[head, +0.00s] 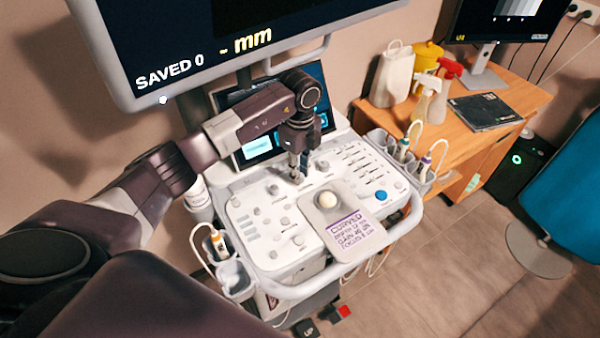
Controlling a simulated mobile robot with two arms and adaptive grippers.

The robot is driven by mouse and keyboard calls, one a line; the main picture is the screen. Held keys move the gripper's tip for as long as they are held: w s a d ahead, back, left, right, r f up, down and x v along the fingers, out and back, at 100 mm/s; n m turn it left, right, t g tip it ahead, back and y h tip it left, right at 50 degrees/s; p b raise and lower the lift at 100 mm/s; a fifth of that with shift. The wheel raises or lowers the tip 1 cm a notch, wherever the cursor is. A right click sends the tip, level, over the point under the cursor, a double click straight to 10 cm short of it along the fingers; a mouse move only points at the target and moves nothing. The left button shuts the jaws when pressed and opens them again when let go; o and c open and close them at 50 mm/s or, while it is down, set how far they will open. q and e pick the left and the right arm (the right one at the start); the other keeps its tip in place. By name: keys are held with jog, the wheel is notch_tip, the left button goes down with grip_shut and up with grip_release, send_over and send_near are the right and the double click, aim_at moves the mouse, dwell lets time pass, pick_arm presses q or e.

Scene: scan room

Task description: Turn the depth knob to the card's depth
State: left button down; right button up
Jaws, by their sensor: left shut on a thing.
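The ultrasound console's white control panel (262,212) is in the middle of the head view, with several small knobs and a round trackball (327,200). My left gripper (299,170) reaches down from above and is shut on a small knob (298,178) at the panel's back middle. The fingers cover most of this knob, and its label and pointer cannot be read. The card (357,238) lies at the panel's front; its purple heading reads CURVED, and the lines below are too small to read surely. My right gripper is not in view.
The large monitor (200,60) above shows "SAVED 0" and "- mm". A small touch screen (257,148) stands behind my left gripper. Probes sit in holders at both panel sides. A wooden desk (480,140) with spray bottles is at right, beside a blue couch (570,185).

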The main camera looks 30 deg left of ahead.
pick_arm(q)
jog(key=m+b, duration=0.1)
jog(key=m, duration=0.2)
jog(key=shift+m+b, duration=0.3)
jog(key=m+b, duration=0.1)
jog(key=m, duration=0.2)
jog(key=shift+m+b, duration=0.3)
jog(key=shift+b, duration=0.1)
jog(key=m+b, duration=0.2)
jog(key=m, duration=0.2)
jog(key=shift+m, duration=0.4)
jog(key=shift+m+b, duration=0.5)
jog(key=shift+m, duration=0.4)
jog(key=c, duration=1.8)
grip_release()
